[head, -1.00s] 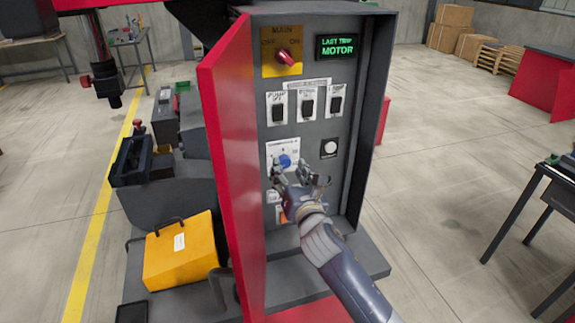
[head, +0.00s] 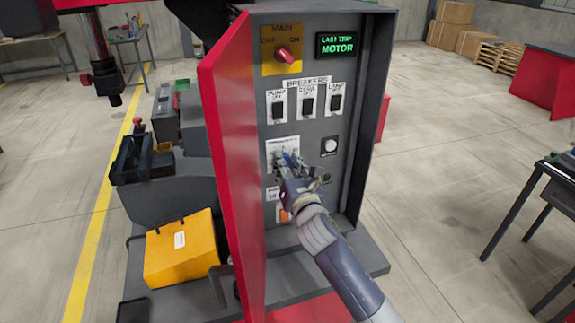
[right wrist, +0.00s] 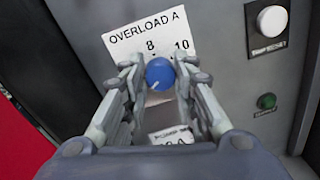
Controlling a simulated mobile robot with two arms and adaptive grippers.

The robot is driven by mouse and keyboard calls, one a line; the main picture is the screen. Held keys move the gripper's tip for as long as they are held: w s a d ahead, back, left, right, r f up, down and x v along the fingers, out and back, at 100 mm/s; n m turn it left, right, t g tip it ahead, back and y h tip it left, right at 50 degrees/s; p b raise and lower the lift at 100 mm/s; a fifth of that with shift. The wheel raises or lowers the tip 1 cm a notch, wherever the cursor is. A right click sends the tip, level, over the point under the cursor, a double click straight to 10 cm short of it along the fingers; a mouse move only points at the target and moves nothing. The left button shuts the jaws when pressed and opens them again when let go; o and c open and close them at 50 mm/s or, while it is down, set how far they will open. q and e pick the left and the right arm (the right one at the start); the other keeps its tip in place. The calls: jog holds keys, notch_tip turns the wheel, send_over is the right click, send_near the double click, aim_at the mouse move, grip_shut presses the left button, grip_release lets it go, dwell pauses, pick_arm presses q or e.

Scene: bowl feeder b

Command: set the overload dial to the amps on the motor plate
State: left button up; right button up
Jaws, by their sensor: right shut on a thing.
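The blue overload dial (right wrist: 160,74) sits on a white plate marked "OVERLOAD A" (right wrist: 130,40) in the right wrist view. The numbers 8 and 10 show above and to the right of it. A pale pointer mark is on the dial's lower left; the rest of the scale is hidden. My right gripper (right wrist: 158,80) is shut on the dial, a finger on each side. In the head view my right gripper (head: 289,168) covers most of the dial and its plate (head: 283,143). No motor plate with readable amps shows. My left gripper is not in view.
The open red cabinet door (head: 232,170) stands close at the left of the panel. A red main switch (head: 284,54), three breakers (head: 307,105), a white button (head: 329,146) and a display reading "LAST TRIP MOTOR" (head: 337,45) are on the panel.

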jog(key=m+p, duration=0.2)
jog(key=m, duration=0.6)
jog(key=shift+d, duration=0.1)
jog(key=m, duration=0.4)
jog(key=shift+g+p, duration=0.4)
jog(key=m, duration=0.4)
jog(key=shift+f+m+y, duration=0.1)
jog(key=shift+m+y, duration=0.3)
jog(key=m, duration=1.2)
jog(key=m+y, duration=0.1)
jog(key=m, duration=0.4)
jog(key=shift+f+m+p, duration=0.25)
jog(key=shift+m+p, duration=0.1)
jog(key=shift+m, duration=0.05)
